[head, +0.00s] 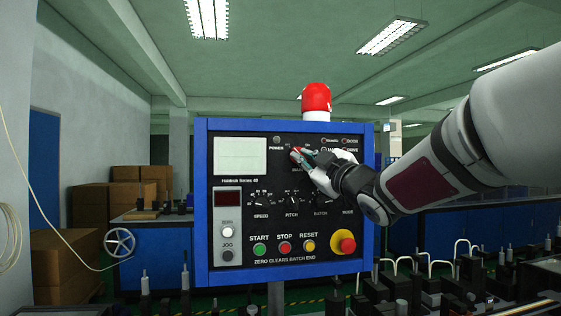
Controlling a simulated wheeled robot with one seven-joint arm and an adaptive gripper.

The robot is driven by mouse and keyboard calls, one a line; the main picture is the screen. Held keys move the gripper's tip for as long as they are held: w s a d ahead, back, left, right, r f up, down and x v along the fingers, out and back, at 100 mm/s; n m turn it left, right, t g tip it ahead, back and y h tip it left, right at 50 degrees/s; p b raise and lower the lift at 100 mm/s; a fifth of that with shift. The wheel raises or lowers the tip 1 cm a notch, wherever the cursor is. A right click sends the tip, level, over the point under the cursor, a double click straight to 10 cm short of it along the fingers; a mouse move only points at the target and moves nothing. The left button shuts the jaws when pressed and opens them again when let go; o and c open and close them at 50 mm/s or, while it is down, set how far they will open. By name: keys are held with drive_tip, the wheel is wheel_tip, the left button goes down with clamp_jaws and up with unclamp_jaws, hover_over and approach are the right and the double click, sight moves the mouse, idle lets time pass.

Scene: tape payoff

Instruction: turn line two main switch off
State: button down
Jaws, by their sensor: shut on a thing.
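A blue-framed control panel (207,200) with a black face stands upright in the middle of the head view. A red switch handle (295,153) shows in the upper middle of the panel, right of the POWER lamp (277,140). My gripper (301,158) reaches in from the right and is shut on the red handle. The fingers cover part of the handle and most of the lettering around it, so I cannot tell which position it points to.
Below are SPEED, PITCH and BATCH knobs, then green START (260,249), red STOP (284,247) and yellow RESET (308,246) buttons. A red emergency knob (347,244) sits lower right. A red beacon (316,97) tops the panel. Machinery (470,282) fills the lower right.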

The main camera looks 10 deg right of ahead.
drive_tip(key=shift+r, duration=0.25)
drive_tip(key=c, duration=1.7)
unclamp_jaws()
drive_tip(key=shift+f, duration=0.2)
drive_tip(key=v, duration=1.2)
